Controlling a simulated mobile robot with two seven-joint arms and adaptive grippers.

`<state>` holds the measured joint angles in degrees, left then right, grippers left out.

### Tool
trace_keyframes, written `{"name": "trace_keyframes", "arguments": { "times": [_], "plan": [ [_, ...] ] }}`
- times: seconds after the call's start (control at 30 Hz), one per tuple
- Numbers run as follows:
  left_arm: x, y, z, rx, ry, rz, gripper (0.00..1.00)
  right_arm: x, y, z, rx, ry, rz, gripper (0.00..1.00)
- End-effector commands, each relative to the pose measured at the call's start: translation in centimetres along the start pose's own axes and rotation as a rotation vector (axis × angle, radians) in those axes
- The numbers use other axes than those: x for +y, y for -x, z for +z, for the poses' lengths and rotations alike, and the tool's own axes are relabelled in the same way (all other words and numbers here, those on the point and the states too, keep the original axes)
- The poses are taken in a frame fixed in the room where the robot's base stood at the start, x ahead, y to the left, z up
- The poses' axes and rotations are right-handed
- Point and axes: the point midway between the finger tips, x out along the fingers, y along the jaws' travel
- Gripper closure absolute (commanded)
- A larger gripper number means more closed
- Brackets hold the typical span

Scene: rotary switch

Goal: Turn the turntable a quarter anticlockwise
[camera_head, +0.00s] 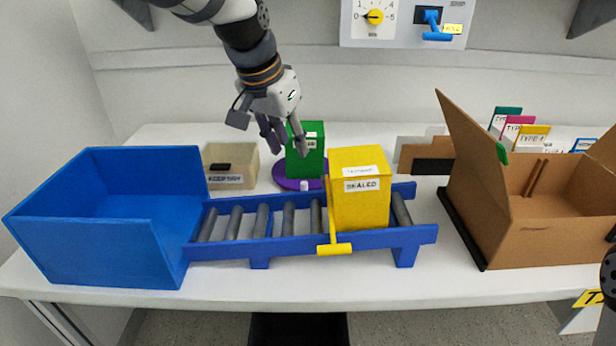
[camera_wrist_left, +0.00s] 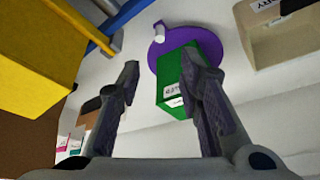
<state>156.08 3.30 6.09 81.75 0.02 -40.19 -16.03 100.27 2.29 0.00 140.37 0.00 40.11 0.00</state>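The turntable (camera_head: 284,179) is a purple disc on the table behind the roller conveyor. A small white peg (camera_head: 304,186) stands near its front edge. A green box (camera_head: 309,160) stands on the disc. In the left wrist view the turntable (camera_wrist_left: 228,40), the peg (camera_wrist_left: 159,28) and the green box (camera_wrist_left: 172,80) show beyond the fingers. My left gripper (camera_head: 287,142) is open and empty, above and just left of the green box; its fingers partly hide the box. I cannot tell whether a finger touches it. My right gripper is not in view.
A yellow box (camera_head: 360,200) stands on the blue conveyor (camera_head: 290,246), close to the turntable's right. A blue bin (camera_head: 90,240) is at left, a beige bin (camera_head: 232,170) just left of the turntable. An open cardboard box (camera_head: 560,235) is at right. A switch panel (camera_head: 395,12) hangs behind.

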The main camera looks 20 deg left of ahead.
Motion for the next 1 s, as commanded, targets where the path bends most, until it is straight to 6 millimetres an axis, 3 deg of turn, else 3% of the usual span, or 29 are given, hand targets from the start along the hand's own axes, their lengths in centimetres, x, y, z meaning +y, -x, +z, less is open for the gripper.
{"name": "trace_keyframes", "arguments": {
  "times": [0.2, 0.4, 0.57, 0.83, 1.0],
  "plan": [
    [0.0, -5.7, 0.4, -0.014, -0.001, 0.002, 0.67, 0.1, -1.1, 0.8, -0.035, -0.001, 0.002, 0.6],
    [0.0, -10.0, 0.4, -0.011, -0.001, 0.001, 0.67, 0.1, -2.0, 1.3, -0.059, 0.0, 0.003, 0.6],
    [0.0, -11.5, 0.3, -0.007, -0.002, -0.001, 0.67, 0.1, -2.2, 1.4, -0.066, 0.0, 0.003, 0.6],
    [0.0, -11.5, 0.2, -0.004, -0.003, -0.002, 0.67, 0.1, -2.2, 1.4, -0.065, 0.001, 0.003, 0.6],
    [0.0, -11.5, 0.2, -0.004, -0.003, -0.002, 1.0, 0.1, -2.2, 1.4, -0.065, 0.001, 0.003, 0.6]
  ]
}}
